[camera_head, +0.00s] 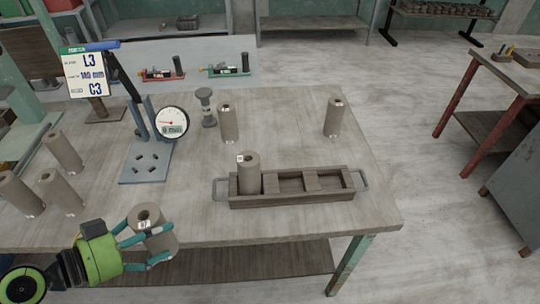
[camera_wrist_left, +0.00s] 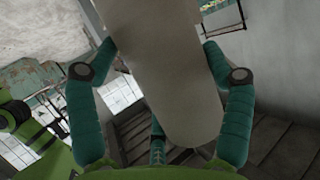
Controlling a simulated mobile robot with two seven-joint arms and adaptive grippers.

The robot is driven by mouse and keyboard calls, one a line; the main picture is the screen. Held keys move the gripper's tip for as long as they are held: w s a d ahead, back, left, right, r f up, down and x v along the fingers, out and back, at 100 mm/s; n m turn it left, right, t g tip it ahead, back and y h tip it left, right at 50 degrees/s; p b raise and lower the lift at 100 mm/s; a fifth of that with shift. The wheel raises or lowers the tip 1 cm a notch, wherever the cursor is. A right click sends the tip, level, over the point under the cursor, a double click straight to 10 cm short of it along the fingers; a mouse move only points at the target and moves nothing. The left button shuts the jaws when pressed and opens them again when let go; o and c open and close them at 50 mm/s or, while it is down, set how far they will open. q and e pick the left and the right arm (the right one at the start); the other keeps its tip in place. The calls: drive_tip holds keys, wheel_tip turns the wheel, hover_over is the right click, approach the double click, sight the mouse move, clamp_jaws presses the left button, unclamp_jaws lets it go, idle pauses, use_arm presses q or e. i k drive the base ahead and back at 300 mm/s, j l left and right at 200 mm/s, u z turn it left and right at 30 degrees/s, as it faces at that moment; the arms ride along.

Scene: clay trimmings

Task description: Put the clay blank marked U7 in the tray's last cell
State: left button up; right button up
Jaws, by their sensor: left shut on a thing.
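My left gripper (camera_head: 148,236) is shut around a grey-brown clay blank (camera_head: 154,240) at the table's front left edge. The blank is a cylinder with a hole in its top and a small white label, which seems to read U7 but is too small to be sure. In the left wrist view the blank (camera_wrist_left: 165,75) stands between the teal fingers. The wooden tray (camera_head: 292,200) lies to the right, apart from the gripper. Another blank (camera_head: 249,175) stands upright in its leftmost cell; the rightmost cell looks empty. My right gripper is not in view.
Blanks stand behind the tray (camera_head: 228,124) (camera_head: 333,118), and several stand at the left (camera_head: 63,152). A gauge stand (camera_head: 146,164) with a round dial (camera_head: 172,122) and a card marked L3 (camera_head: 88,72) is at the back left. Bare tabletop (camera_head: 195,212) lies between gripper and tray.

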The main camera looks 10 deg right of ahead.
sight(330, 186)
drive_tip(key=l, duration=2)
drive_tip(key=i+l, duration=0.45)
drive_tip(key=l, duration=0.2)
drive_tip(key=u, duration=0.05)
